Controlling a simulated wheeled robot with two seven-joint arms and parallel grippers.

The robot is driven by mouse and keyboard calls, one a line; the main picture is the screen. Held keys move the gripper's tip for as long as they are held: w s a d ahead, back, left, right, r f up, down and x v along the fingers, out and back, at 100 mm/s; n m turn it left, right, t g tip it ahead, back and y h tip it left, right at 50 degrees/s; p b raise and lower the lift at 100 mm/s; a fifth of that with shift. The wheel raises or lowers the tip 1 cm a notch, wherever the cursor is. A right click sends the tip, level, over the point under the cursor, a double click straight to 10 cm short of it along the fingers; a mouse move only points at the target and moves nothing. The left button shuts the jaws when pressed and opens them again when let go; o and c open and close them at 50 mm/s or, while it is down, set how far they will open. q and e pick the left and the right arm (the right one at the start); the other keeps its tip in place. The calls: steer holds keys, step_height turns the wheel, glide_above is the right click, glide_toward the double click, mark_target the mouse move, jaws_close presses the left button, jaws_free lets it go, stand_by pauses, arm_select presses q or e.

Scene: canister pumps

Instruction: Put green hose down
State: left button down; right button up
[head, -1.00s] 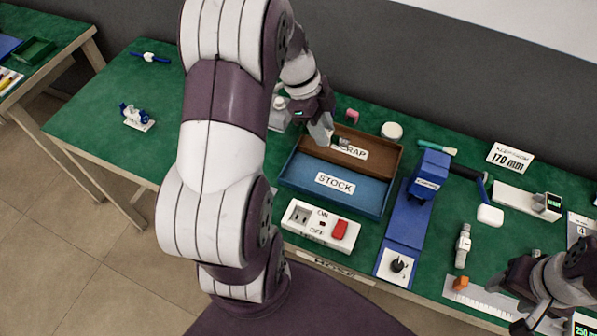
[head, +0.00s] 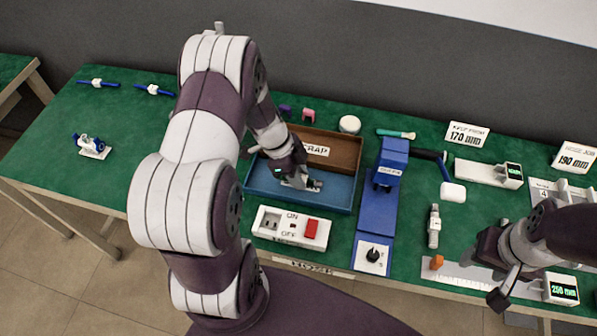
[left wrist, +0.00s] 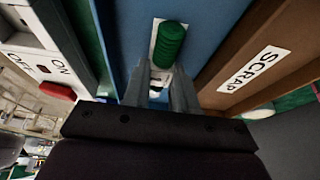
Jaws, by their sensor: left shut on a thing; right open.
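The green hose (left wrist: 169,46) is a short ribbed piece in the left wrist view. It sticks out beyond the fingertips of my left gripper (left wrist: 158,82), which is shut on it. In the head view my left gripper (head: 303,183) is low in the blue STOCK tray (head: 335,201), over the tray's white label. I cannot tell whether the hose touches the tray floor. The brown SCRAP tray (head: 347,151) lies just behind the blue one. My right gripper (head: 507,279) is open and empty at the right, above the front of the bench.
A white switch box with a red button (head: 311,229) stands in front of the blue tray. A blue press-like fixture (head: 377,214) stands to the right. A ruler with an orange block (head: 436,262) lies near the right front. The bench's left part is mostly clear.

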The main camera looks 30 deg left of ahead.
arm_select(q)
steer(key=shift+f, duration=0.1)
steer(key=shift+f, duration=0.1)
steer(key=c, duration=0.9)
jaws_free()
steer(key=shift+a+r, duration=0.15)
steer(key=shift+r, duration=0.4)
steer(key=v, duration=1.1)
steer(key=shift+s+a+r, duration=0.1)
steer(key=shift+r, duration=0.05)
